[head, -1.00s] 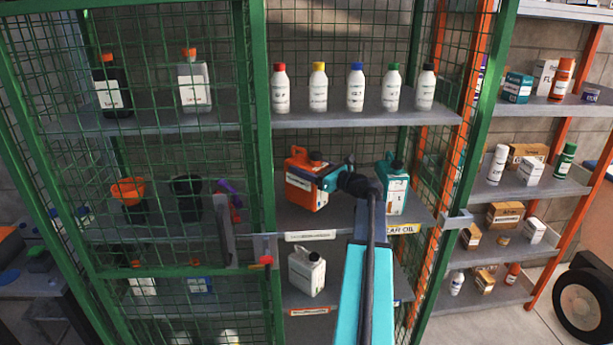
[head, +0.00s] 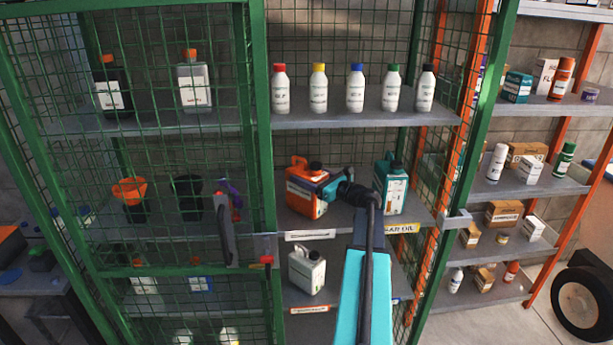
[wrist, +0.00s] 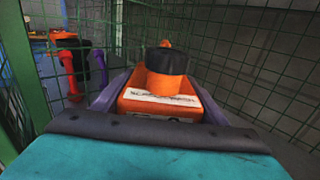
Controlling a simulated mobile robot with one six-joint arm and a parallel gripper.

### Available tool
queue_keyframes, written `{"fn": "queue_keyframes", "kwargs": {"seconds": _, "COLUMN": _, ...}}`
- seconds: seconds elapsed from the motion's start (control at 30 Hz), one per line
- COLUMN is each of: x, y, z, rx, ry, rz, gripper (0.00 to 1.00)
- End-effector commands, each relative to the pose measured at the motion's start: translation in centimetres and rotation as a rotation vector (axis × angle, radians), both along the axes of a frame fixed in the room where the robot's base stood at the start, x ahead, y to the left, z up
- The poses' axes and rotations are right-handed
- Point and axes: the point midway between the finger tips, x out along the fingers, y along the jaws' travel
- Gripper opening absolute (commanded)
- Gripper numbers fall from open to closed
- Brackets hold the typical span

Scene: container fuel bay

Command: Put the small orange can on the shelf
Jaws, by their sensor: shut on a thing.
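The small orange can (head: 306,193) has a dark cap and a white label. In the head view it is at the middle shelf (head: 345,216) of the green cage, left of the teal can (head: 391,186). My gripper (head: 326,190) is shut on its right side. The can looks upright and at shelf level. I cannot tell whether its base touches the shelf.
A white can (head: 306,270) stands on the shelf below. Several bottles (head: 355,90) stand on the shelf above. Green mesh and a post (head: 258,120) bound the left side.

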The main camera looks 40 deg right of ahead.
Motion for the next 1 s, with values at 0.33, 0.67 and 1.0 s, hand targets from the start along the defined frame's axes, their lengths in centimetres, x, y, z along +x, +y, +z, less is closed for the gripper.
{"fn": "queue_keyframes", "kwargs": {"seconds": 0.33, "x": 0.1, "y": 0.1, "z": -0.1, "rx": 0.000, "ry": 0.000, "rz": 0.001, "gripper": 0.85}}
{"fn": "queue_keyframes", "kwargs": {"seconds": 0.67, "x": -0.5, "y": 0.0, "z": 0.0, "rx": 0.000, "ry": 0.000, "rz": 0.000, "gripper": 0.85}}
{"fn": "queue_keyframes", "kwargs": {"seconds": 1.0, "x": -4.8, "y": -0.3, "z": -0.1, "rx": -0.001, "ry": -0.001, "rz": -0.001, "gripper": 0.85}}
